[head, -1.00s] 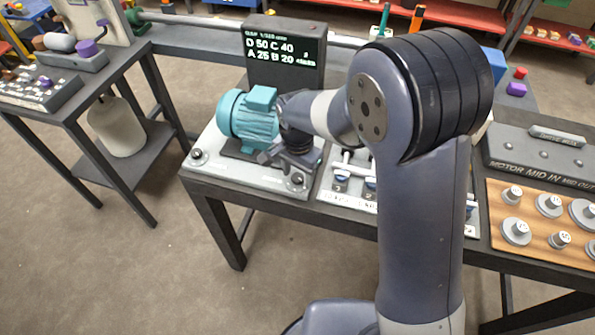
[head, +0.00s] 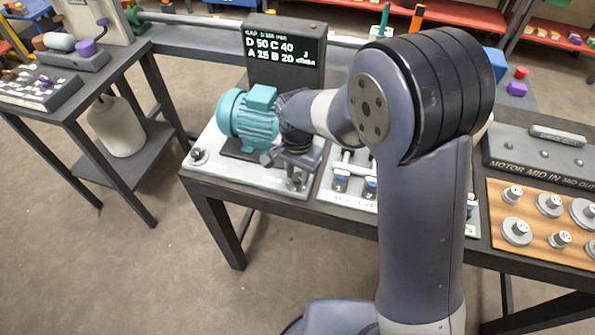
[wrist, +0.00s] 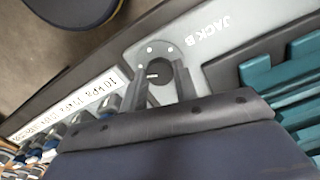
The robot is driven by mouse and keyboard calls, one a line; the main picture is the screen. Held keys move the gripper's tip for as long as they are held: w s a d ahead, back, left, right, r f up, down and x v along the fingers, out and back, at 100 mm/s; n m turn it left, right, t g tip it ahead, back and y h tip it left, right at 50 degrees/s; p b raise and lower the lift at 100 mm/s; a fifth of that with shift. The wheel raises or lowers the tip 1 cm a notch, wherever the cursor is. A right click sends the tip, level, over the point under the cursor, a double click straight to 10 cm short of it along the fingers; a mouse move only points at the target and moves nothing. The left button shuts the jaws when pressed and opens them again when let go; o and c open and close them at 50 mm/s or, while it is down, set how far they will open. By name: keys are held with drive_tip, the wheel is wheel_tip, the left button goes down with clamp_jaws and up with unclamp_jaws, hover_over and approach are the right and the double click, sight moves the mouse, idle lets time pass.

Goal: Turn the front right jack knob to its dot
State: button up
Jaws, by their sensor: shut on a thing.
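The front right jack knob (wrist: 158,74) is a dark round knob with a light mark, beside the lettering JACK B in the wrist view. Pale dots show on the dark disc around it. My gripper (wrist: 161,80) is shut on the knob, with one finger on each side. In the head view my gripper (head: 297,181) points down at the front right corner of the light base plate (head: 240,177) and mostly hides the knob. The teal motor (head: 249,118) stands on that plate. Which dot the mark faces is too small to tell.
A dark display (head: 284,50) with D, C, A and B readings stands behind the motor. The front left knob (head: 198,156) is free. A panel with blue-topped parts (head: 341,182) lies close on the right, and a wooden board (head: 533,217) with weights lies farther right.

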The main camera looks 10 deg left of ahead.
drive_tip(key=n, duration=0.6)
drive_tip(key=shift+b, duration=0.35)
drive_tip(key=n, duration=1)
drive_tip(key=shift+n+b, duration=0.3)
drive_tip(key=shift+n, duration=0.1)
drive_tip(key=n, duration=0.6)
drive_tip(key=o, duration=1)
drive_tip(key=shift+c, duration=0.2)
drive_tip(key=shift+r, duration=0.15)
